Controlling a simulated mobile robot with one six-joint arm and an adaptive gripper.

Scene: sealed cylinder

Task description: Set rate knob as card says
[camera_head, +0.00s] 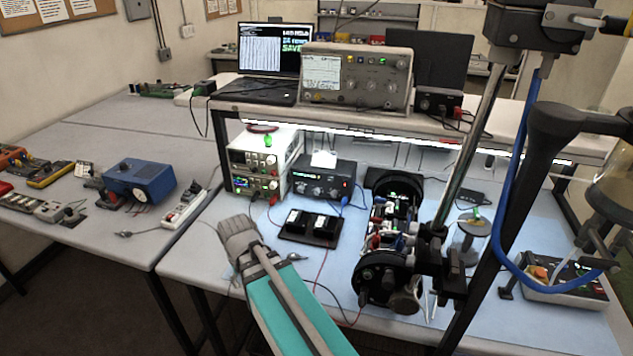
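A black box with several knobs (324,184) stands under the raised shelf; I cannot read its labels or tell which knob is the rate knob. A small white card (323,159) stands on or just behind its top; its writing is too small to read. A teal limb with a grey ribbed end (239,236) reaches in from the bottom edge, over the bench front. It seems to be my arm and gripper, well short of the black box and apart from it. I cannot make out separate fingers or anything held.
A white power supply (256,160) stands left of the black box. A small black block (311,227) lies in front, with loose leads. A black ring-ended apparatus (385,240) stands to the right. An oscilloscope (358,78) and laptop (272,55) are on the shelf. Dark stand-like bars cross the right side.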

